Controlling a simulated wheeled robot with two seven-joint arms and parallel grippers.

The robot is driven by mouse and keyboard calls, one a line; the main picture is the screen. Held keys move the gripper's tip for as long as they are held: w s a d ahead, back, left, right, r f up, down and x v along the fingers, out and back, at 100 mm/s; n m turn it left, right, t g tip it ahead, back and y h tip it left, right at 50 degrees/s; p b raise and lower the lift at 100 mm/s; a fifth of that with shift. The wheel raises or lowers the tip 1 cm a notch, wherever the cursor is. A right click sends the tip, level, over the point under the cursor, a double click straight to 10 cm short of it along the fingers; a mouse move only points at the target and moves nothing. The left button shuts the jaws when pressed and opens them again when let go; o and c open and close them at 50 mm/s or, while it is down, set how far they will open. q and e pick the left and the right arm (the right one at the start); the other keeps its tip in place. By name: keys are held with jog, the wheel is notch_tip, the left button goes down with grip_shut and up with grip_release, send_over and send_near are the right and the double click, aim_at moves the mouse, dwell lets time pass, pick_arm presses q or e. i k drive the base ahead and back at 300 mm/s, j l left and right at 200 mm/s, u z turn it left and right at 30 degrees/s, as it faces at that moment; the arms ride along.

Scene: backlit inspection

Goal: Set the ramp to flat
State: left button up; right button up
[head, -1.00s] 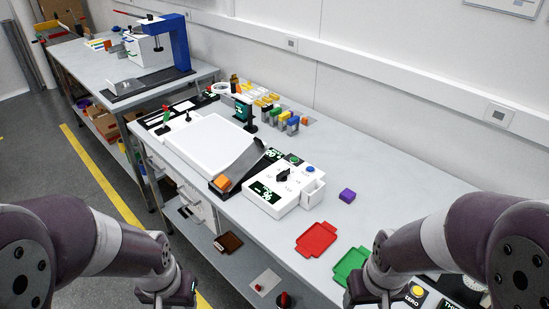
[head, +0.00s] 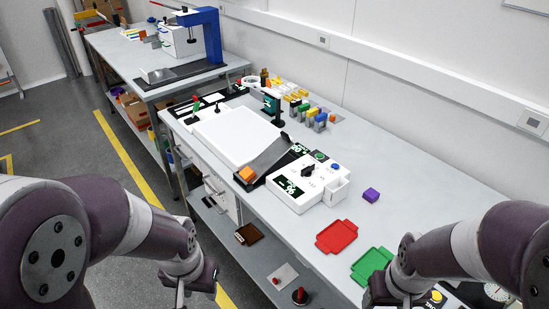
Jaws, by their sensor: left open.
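The ramp (head: 266,156) is a grey sloped plate on a black base, at the front right end of the white light panel (head: 236,133). An orange block (head: 246,174) sits at its lower front end, and its far end is raised. A white control box (head: 305,185) with a black knob (head: 308,171), a green and a blue button, and a percent display stands right of the ramp. My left gripper (head: 182,294) is open, low at the bottom left, in front of the bench and well away from the ramp. My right gripper (head: 374,292) is near the green tray; its fingers are mostly hidden.
A red tray (head: 337,237), a green tray (head: 371,265) and a purple block (head: 371,195) lie on the bench to the right. Several coloured blocks stand behind the panel. A lever (head: 196,103) stands at its left end. A second bench (head: 124,52) with a blue-framed machine is farther back.

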aim_at(280, 146)
jog(key=i+j+z, duration=0.15)
jog(key=i+j, duration=0.35)
jog(key=i+j+z, duration=0.15)
jog(key=i+j, duration=0.35)
jog(key=j, duration=0.2)
